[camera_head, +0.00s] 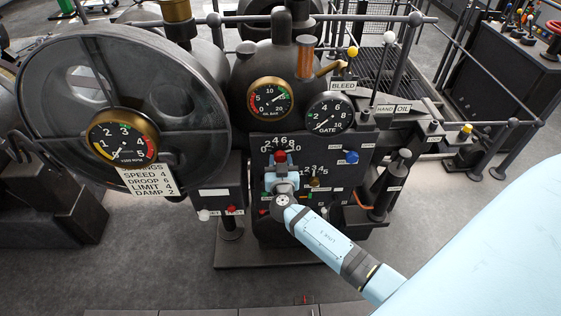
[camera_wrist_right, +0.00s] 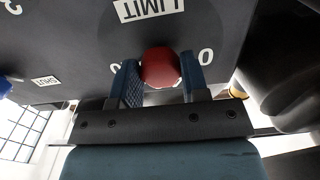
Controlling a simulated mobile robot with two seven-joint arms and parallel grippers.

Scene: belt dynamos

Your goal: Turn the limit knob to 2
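The red limit knob (camera_head: 280,156) is on the dark control panel (camera_head: 330,172), below an arc of white numbers. It shows close up in the right wrist view (camera_wrist_right: 160,67), below an upside-down LIMIT label (camera_wrist_right: 150,9). My right gripper (camera_head: 281,168) is at the knob. In the wrist view its two fingers (camera_wrist_right: 161,75) stand on either side of the knob, with no clear gap. The knob's pointer is hidden, so I cannot read its setting. A card (camera_head: 148,181) on the left reads LIMIT 4. My left gripper is not in view.
A blue knob (camera_head: 351,157) and a small brown knob (camera_head: 315,182) are on the same panel to the right. Several levers with ball tops rise behind it, one yellow (camera_head: 352,51). A large wheel (camera_head: 190,100) stands left. The floor in front is mostly clear.

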